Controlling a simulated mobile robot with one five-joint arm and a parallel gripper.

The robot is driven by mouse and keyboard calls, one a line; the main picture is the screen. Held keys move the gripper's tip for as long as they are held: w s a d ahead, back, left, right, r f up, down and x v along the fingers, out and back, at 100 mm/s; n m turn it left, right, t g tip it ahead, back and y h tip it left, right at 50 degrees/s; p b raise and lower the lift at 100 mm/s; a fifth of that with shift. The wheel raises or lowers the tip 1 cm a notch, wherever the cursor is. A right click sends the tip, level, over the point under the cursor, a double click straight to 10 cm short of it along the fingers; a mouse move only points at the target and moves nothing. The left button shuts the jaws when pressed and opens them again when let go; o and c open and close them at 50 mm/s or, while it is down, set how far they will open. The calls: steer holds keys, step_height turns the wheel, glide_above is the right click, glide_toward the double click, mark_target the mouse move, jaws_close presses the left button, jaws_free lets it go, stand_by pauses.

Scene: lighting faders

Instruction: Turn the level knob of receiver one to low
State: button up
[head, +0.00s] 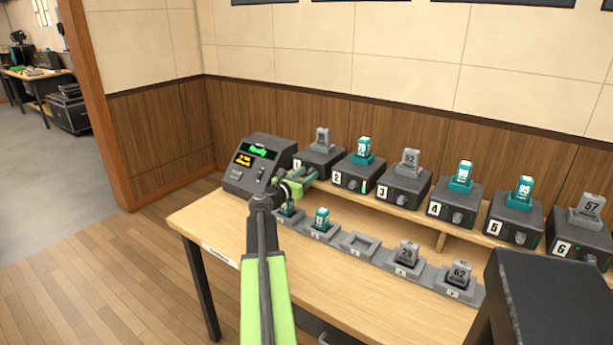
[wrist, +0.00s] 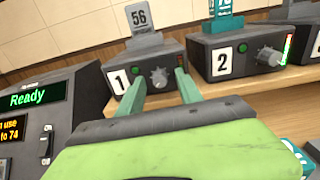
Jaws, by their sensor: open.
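Receiver one (head: 318,157) is a dark box labelled "1" at the left end of the raised shelf. A grey pack marked 56 (wrist: 140,17) stands on top of it. In the wrist view its front (wrist: 125,76) shows a green button and a round grey level knob (wrist: 159,78). I cannot tell which way the knob points. My gripper (wrist: 160,84) is open, with its two green fingers reaching towards the receiver's front. The knob shows between the fingertips, and I cannot tell whether they touch it. In the head view my gripper (head: 308,176) hides the knob.
Receiver two (wrist: 237,60) stands close on the right, with further receivers along the shelf. A console (head: 259,165) reading "Ready" is at the left. Charging cradles (head: 358,246) line the table below my gripper. The table's front is bare.

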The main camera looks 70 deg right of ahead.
steer(key=v, duration=1.7)
steer(key=shift+a, duration=0.2)
steer(key=shift+w, duration=0.1)
